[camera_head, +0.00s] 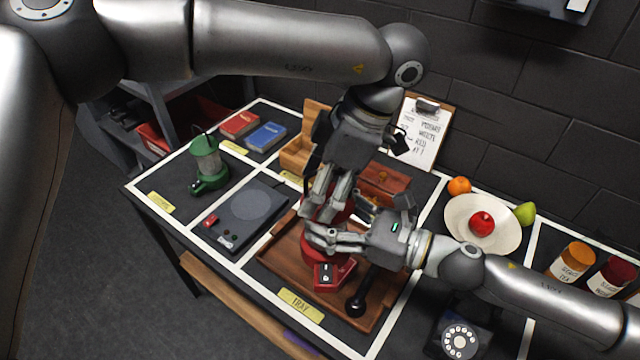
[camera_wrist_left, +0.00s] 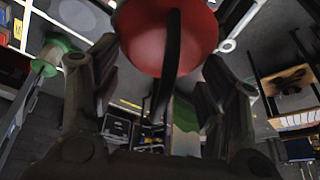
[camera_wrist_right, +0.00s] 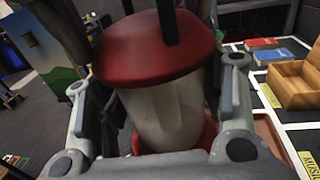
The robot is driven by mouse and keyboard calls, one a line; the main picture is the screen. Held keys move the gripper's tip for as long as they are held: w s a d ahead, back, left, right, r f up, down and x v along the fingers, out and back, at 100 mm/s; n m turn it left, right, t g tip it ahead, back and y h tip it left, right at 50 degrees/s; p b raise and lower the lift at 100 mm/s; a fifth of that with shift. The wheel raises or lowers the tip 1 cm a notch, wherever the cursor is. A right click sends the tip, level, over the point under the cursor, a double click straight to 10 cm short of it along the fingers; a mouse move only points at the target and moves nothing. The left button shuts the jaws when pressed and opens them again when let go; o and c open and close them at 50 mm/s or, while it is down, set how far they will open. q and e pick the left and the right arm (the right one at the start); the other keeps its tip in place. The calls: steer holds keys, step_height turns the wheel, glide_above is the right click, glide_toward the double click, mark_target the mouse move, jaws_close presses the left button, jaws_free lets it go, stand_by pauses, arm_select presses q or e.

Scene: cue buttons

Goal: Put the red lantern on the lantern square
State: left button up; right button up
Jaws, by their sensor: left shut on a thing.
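The red lantern (camera_head: 326,277) stands over the wooden tray (camera_head: 282,262), with its red base showing and its upper part mostly hidden by my grippers. My left gripper (camera_head: 328,207) is above it, shut on its dark handle; the red cap (camera_wrist_left: 168,38) and handle show between the fingers in the left wrist view. My right gripper (camera_head: 318,238) is at its side, its fingers apart around the pale globe (camera_wrist_right: 165,112). I cannot tell whether they touch it. A green lantern (camera_head: 208,165) stands in the left square, whose yellow label (camera_head: 161,202) is too small to read.
A dark device with a round plate (camera_head: 243,206) lies left of the tray. Red and blue books (camera_head: 266,136), an open wooden box (camera_head: 297,152) and a clipboard (camera_head: 422,130) are behind. A fruit plate (camera_head: 460,212), jars (camera_head: 571,262) and a dial telephone (camera_head: 460,340) are at right.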

arm_select(q)
steer(key=shift+a+f, duration=0.15)
steer(key=shift+f, duration=0.1)
steer(key=c, duration=0.5)
jaws_close()
